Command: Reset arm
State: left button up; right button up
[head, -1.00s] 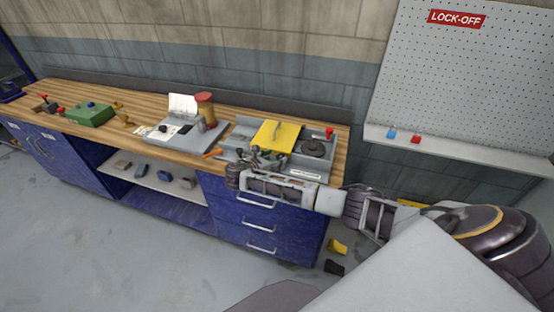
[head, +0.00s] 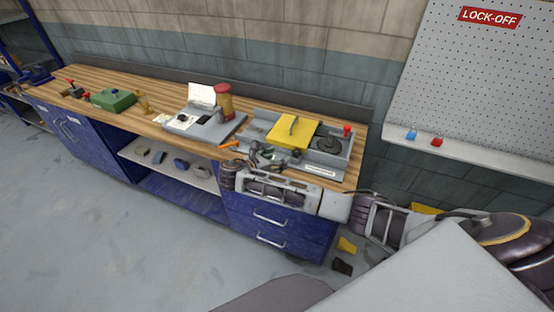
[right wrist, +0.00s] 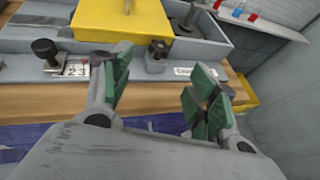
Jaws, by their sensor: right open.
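A grey machine tray (head: 345,163) on the bench carries a yellow cover (head: 293,132) with a handle, a dark round disc (head: 329,145) and a red knob (head: 347,129) at its right. In the right wrist view, a black knob (right wrist: 45,48) stands at the tray's left and a dark post (right wrist: 158,50) stands near the middle of its front edge. I cannot tell which part is the reset arm. My right gripper (head: 264,155) is open and empty at the tray's front edge. Its green-padded fingers (right wrist: 160,92) show apart, near the post. My left gripper is out of view.
Left along the wooden bench (head: 145,115) are a grey unit (head: 205,125) with a red-topped cylinder (head: 224,100), an orange-handled tool (head: 230,144) and a green box (head: 113,99). A pegboard shelf (head: 480,155) with blue and red blocks is at right. Floor at left is clear.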

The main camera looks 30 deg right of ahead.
dwell(0.3)
jog(key=s+a+f+m+g+y, duration=0.1)
jog(key=s+a+f+m+y, duration=0.55)
jog(key=s+a+f, duration=0.45)
jog(key=s+d+r+m+y, duration=0.2)
jog(key=s+r+m+y, duration=0.1)
jog(key=s+m, duration=0.5)
jog(key=s+d+r+m+y, duration=0.25)
jog(key=s+m, duration=0.35)
jog(key=s, duration=0.4)
notch_tip(320, 180, down, 35)
jog(key=s+g+b, duration=0.2)
jog(key=s, duration=0.1)
jog(key=s+d+f+b, duration=0.1)
jog(key=s+f, duration=1)
jog(key=s+d+f+g+b, duration=0.1)
jog(key=s+d+f, duration=0.1)
jog(key=s+f, duration=0.9)
jog(key=shift+d+f+y, duration=0.15)
jog(key=shift+d+y, duration=0.1)
jog(key=shift+y, duration=0.05)
